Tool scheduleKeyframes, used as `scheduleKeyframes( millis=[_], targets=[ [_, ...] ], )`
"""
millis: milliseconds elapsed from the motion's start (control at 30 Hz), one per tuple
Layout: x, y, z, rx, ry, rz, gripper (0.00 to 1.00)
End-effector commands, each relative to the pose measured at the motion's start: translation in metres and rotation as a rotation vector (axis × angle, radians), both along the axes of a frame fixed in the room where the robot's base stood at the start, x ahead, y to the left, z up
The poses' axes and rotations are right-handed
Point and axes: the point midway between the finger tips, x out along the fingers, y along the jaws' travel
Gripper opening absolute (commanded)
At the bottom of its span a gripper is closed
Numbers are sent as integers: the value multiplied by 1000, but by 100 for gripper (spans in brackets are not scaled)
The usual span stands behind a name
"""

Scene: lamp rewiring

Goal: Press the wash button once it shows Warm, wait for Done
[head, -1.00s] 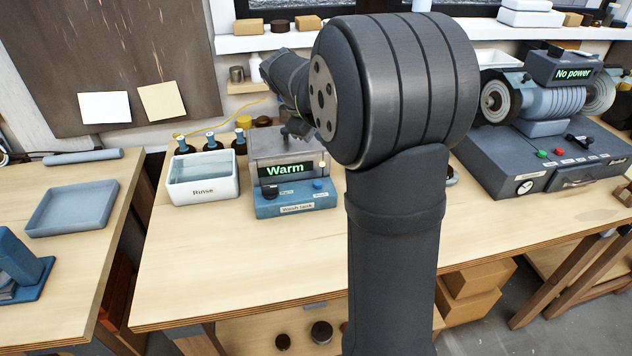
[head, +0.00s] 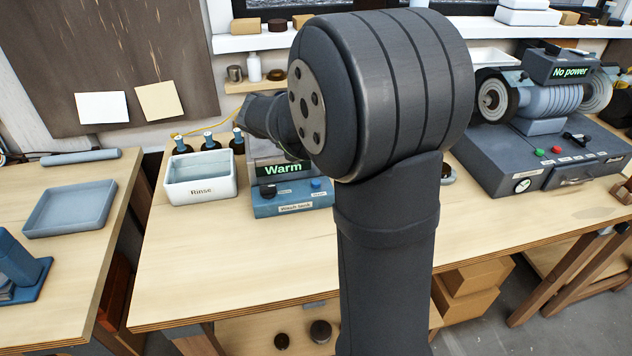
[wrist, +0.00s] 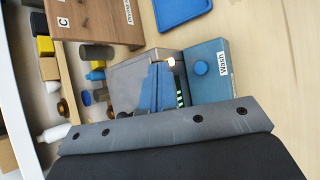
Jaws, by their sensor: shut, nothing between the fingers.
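The wash tank (head: 262,207) is a grey box on a blue base on the bench, and its display (head: 283,169) reads "Warm" in green. The round blue wash button (head: 316,184) is on the right of the base, with a dark knob (head: 268,191) to its left. In the wrist view the button (wrist: 200,68) stands clear beside a "Wash" label. My gripper (wrist: 157,72) is shut and empty, its fingers in front of the tank's grey body, apart from the button in the picture. In the head view my arm hides the fingers and part of the tank's upper body.
A white Rinse tray (head: 201,190) stands just left of the tank, with several dark bottles (head: 210,141) behind it. A grinder (head: 545,100) marked "No power" stands at the right. The bench in front of the tank is clear.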

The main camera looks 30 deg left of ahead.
Motion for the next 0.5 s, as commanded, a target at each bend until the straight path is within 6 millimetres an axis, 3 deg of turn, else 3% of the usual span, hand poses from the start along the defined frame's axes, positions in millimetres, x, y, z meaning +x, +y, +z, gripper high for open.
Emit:
scheduleKeyframes(
  millis=[500],
  targets=[
    [0,0,-67,-2,2,-1,0]
  ],
)
